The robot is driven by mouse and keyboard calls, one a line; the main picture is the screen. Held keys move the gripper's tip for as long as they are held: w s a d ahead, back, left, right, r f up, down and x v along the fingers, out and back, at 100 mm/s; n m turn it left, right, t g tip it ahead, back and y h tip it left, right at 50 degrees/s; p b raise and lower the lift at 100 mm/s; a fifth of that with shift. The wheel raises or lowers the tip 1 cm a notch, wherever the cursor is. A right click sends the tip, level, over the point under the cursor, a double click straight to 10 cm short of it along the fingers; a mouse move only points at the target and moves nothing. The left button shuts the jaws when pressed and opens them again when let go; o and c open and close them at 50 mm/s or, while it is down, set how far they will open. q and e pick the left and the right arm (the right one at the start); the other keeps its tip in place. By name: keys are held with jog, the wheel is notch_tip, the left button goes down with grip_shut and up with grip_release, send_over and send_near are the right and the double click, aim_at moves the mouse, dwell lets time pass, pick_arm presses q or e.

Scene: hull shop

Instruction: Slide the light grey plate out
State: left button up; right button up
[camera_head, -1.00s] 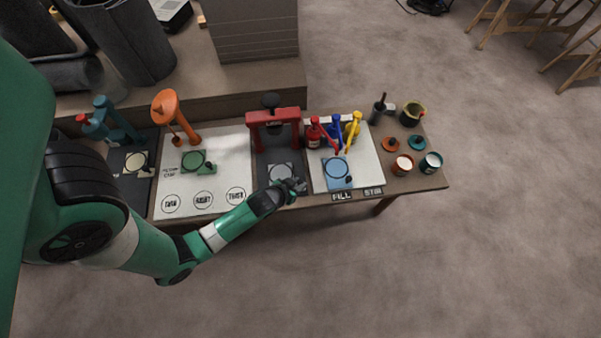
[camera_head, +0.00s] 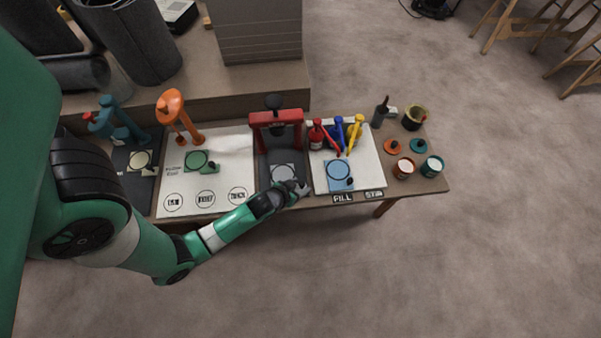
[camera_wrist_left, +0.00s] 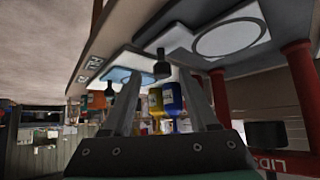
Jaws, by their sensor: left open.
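The light grey plate (camera_head: 283,172) with a round ring on it lies on the dark mat under the front of the red press (camera_head: 276,118). In the left wrist view the plate (camera_wrist_left: 229,38) shows large, with its dark knob handle (camera_wrist_left: 162,66) sticking out. My left gripper (camera_head: 301,188) is at the table's front edge, beside the plate's handle. In the left wrist view the two fingers of the left gripper (camera_wrist_left: 161,78) are open, and the knob appears between their tips. I cannot tell whether they touch it. My right gripper is not in view.
A blue plate (camera_head: 339,172) lies to the right on a white board. A green plate (camera_head: 196,161) lies to the left. Bottles and tools (camera_head: 337,134) stand behind the blue plate; cups (camera_head: 432,166) stand at the right end. The floor in front is clear.

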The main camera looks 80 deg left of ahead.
pick_arm(q)
jog(key=p+v, duration=0.3)
jog(key=v, duration=0.7)
jog(key=shift+s+r+p, duration=0.2)
jog(key=shift+p, duration=0.15)
jog(key=shift+w+d, duration=0.1)
jog(key=shift+d, duration=0.1)
